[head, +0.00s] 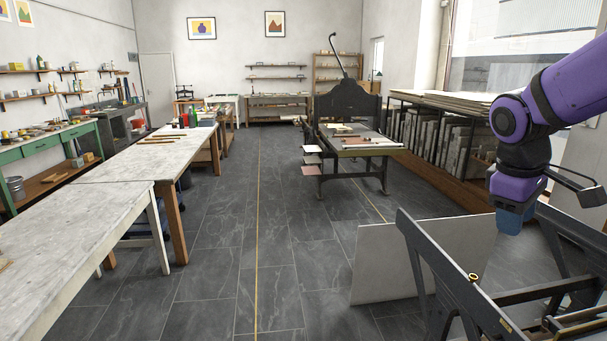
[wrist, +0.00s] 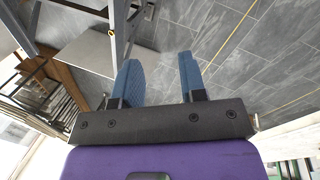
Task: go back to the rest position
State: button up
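My gripper (head: 511,217) hangs from my purple arm at the right of the head view, pointing down beside a dark metal frame. In the wrist view my gripper (wrist: 158,80) shows two blue fingers standing apart with nothing between them. Grey floor tiles show past the fingers. The task names no object.
A dark metal frame (head: 427,272) stands at the lower right, with a pale board (head: 385,265) leaning by it. A press (head: 347,135) stands in the middle distance. A long pale-topped table (head: 75,222) runs along the left. The tiled floor (head: 240,240) between is clear.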

jog(key=s+a+r+m+t+y, duration=0.1)
jog(key=s+a+r+m+t, duration=0.1)
jog(key=s, duration=0.5)
jog(key=s+a+r+m+t+y, duration=0.1)
jog(key=s+a+r+m+t, duration=0.1)
jog(key=s, duration=0.6)
jog(key=shift+a+r+m+y, duration=0.4)
jog(key=shift+a+m, duration=0.4)
jog(key=shift+m, duration=0.4)
jog(key=shift+s, duration=0.1)
